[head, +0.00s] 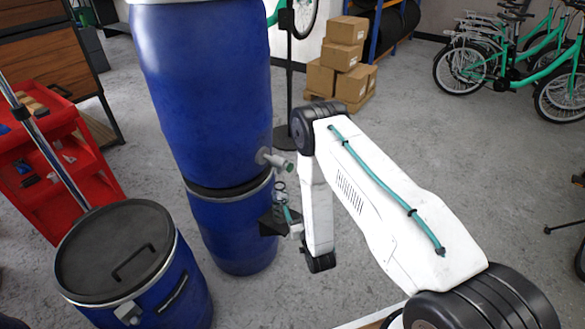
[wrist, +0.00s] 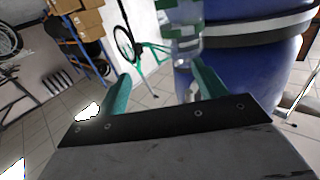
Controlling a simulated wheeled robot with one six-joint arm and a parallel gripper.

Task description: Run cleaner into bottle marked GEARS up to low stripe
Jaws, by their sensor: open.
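Two blue drums are stacked upright, the upper drum (head: 205,90) on the lower drum (head: 235,235). A grey tap with a green end (head: 275,162) sticks out low on the upper drum. My gripper (head: 284,203) is below the tap, beside the lower drum. In the wrist view my gripper (wrist: 164,85) shows two teal fingers spread apart with nothing clearly held. A clear bottle with green marks (wrist: 181,35) appears by the right finger, in front of the drum; its top is cut off. Its lettering and liquid level cannot be read.
A lidded blue drum (head: 115,250) stands at the lower left, by a red tool cart (head: 60,165). Cardboard boxes (head: 340,65) are stacked at the back. Green bikes (head: 510,60) stand at the right. Grey floor (head: 430,130) is clear between.

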